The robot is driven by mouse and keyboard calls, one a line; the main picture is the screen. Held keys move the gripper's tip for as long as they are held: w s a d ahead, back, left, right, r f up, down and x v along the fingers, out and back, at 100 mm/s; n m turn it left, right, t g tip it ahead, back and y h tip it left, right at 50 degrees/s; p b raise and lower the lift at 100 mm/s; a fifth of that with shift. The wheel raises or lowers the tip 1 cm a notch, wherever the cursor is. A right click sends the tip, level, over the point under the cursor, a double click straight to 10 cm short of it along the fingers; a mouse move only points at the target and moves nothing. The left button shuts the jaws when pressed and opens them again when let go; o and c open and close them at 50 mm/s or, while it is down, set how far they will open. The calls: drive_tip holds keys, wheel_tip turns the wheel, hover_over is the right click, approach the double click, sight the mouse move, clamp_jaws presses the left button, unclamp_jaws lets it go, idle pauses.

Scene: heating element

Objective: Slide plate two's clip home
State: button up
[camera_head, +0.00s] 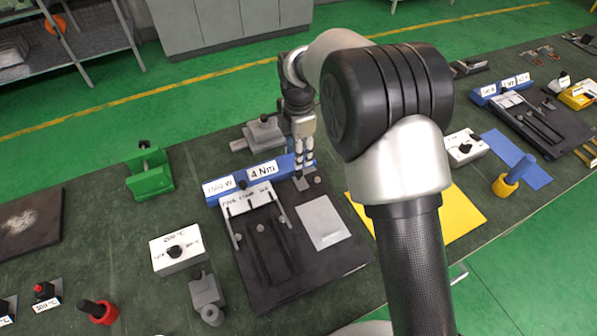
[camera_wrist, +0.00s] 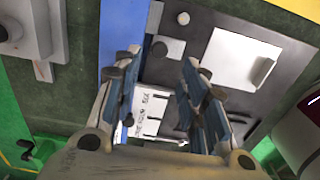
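In the head view a black plate (camera_head: 285,270) lies on the bench in the middle, with a blue strip (camera_head: 262,175) along its far edge. A white lettered block (camera_head: 245,199), two dark rails and a light grey panel (camera_head: 322,227) are on it. A small grey square piece (camera_head: 301,184) lies near the strip; I cannot tell whether it is the clip. My gripper (camera_head: 304,173) points down just above that piece. In the wrist view my gripper (camera_wrist: 161,62) has its fingers apart, with nothing visible between them. The grey square piece (camera_wrist: 172,47) shows beyond the fingertips.
A second, similar black plate (camera_head: 545,125) lies at the right. A grey clamp-like fixture (camera_head: 262,133) stands behind the strip, and a green holder (camera_head: 149,172) at the left. A white dial box (camera_head: 177,248) stands left of the middle plate. A yellow sheet (camera_head: 455,215) lies right.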

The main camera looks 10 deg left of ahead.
sight(299, 172)
wheel_tip(299, 172, down, 8)
drive_tip(key=shift+f+b, duration=0.1)
drive_tip(key=shift+b, duration=0.8)
clamp_jaws()
